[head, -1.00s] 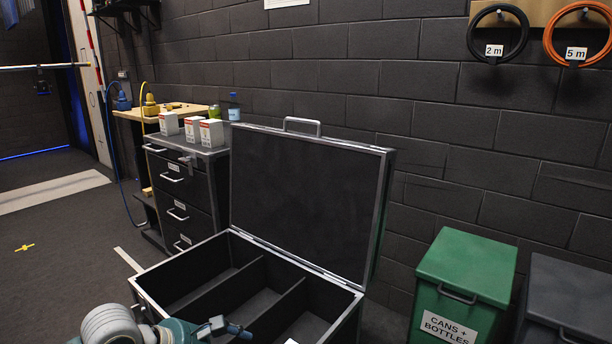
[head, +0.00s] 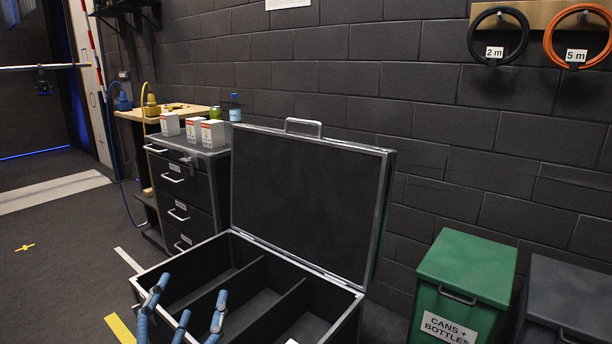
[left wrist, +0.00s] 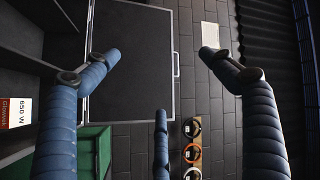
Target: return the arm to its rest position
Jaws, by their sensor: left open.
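My left gripper (head: 186,306) shows at the bottom of the head view, with its blue ribbed fingers pointing up in front of the open black case (head: 150,284). The fingers are spread and nothing is between them. In the left wrist view the gripper (left wrist: 158,80) also shows open and empty, with the case's dark lid (left wrist: 130,65) beyond the fingers. The rest of my left arm is out of the head view. My right gripper is in neither view.
A drawer cabinet (head: 182,190) with white boxes (head: 212,132) stands behind the case. A green bin (head: 465,275) and a grey bin (head: 566,300) stand at the right. Cable coils (head: 497,35) hang on the brick wall. The floor at the left is open.

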